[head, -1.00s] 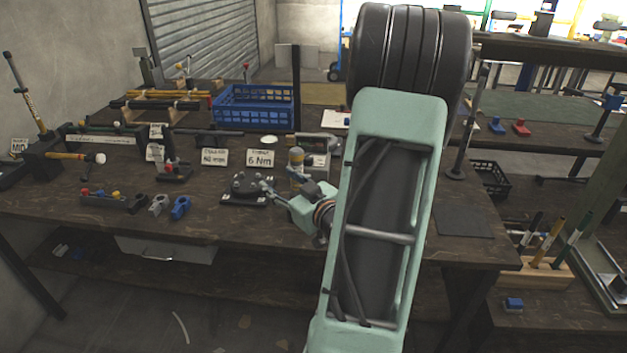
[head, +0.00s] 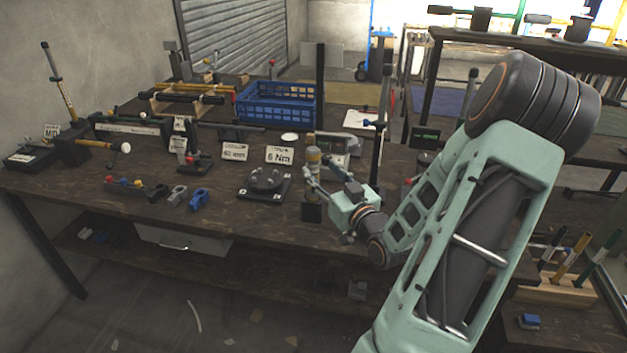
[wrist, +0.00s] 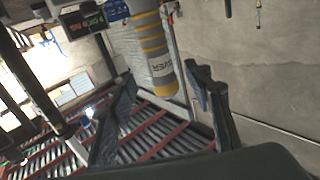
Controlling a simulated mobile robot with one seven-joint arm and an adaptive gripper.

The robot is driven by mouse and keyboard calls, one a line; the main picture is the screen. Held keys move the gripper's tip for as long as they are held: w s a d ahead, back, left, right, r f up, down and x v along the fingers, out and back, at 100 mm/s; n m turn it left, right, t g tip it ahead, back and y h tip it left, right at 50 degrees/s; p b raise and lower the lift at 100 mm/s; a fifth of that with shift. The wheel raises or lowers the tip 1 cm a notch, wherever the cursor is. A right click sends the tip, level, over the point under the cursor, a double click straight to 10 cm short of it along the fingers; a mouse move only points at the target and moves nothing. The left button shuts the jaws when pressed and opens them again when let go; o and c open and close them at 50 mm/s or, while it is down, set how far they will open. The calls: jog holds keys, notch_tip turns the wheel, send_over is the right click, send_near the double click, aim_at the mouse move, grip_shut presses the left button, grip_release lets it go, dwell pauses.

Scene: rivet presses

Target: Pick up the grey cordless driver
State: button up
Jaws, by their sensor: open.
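The grey cordless driver (head: 313,158), a cylinder with yellow bands, stands upright near the front of the workbench in the head view. In the wrist view the driver (wrist: 152,45) shows large, with printed lettering near its end. My gripper (head: 316,180) is at the driver in the head view, coming from the right. In the wrist view my gripper (wrist: 160,105) is open, and the driver's end reaches toward the gap between its two fingers. I cannot tell whether a finger touches it. The driver's lower part is partly hidden in the head view.
A "6 Nm" card (head: 279,155) and a grey box with a display (head: 336,146) stand behind. A dark upright post (head: 383,125) rises to the right. A blue crate (head: 277,102) is farther back.

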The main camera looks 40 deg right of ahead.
aim_at(316, 166)
jog(key=w, duration=0.5)
jog(key=shift+w+d+f, duration=0.1)
jog(key=shift+w+d, duration=0.05)
jog(key=shift+d, duration=0.25)
grip_shut()
